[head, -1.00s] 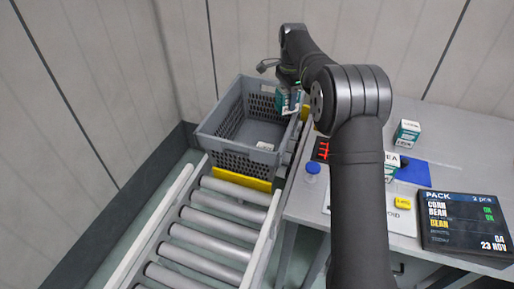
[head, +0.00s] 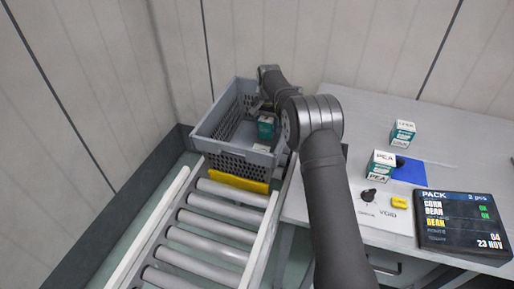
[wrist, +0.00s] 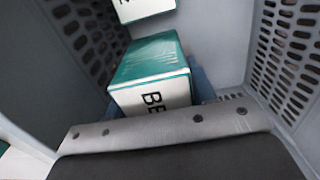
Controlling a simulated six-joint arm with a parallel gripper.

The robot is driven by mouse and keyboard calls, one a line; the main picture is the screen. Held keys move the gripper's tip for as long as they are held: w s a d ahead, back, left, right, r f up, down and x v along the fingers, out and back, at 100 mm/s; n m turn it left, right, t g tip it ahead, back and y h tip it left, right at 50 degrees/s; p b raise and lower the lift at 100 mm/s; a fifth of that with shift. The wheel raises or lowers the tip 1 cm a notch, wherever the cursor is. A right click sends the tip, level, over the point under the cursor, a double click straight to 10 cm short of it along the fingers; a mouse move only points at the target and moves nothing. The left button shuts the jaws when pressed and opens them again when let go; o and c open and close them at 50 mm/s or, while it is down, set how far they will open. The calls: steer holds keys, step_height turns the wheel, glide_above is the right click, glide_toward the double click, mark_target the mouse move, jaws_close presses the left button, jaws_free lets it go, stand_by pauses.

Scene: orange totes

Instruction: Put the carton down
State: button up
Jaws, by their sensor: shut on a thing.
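A teal and white carton (head: 265,127) is inside the grey slatted tote (head: 215,147), near its right side. In the wrist view the carton (wrist: 150,75) shows a teal top and a white face with the letters "BE". My gripper (head: 262,106) reaches down into the tote from above and is shut on this carton. The jaws are mostly hidden, and I cannot tell whether the carton's base touches the tote floor. Another teal and white carton (wrist: 145,8) shows partly at the top of the wrist view, inside the tote.
The tote stands at the end of a roller conveyor (head: 215,212), by a yellow bar (head: 238,183). On the grey table to the right are a PEA carton (head: 380,166), another carton (head: 402,134), a blue mat (head: 410,172), a yellow button (head: 399,203) and a PACK screen (head: 462,225).

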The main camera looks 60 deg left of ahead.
step_height(320, 180, down, 10)
steer(key=shift+r, duration=0.2)
steer(key=o, duration=1.2)
steer(key=shift+c, duration=0.2)
step_height(320, 180, up, 12)
steer(key=shift+r, duration=0.1)
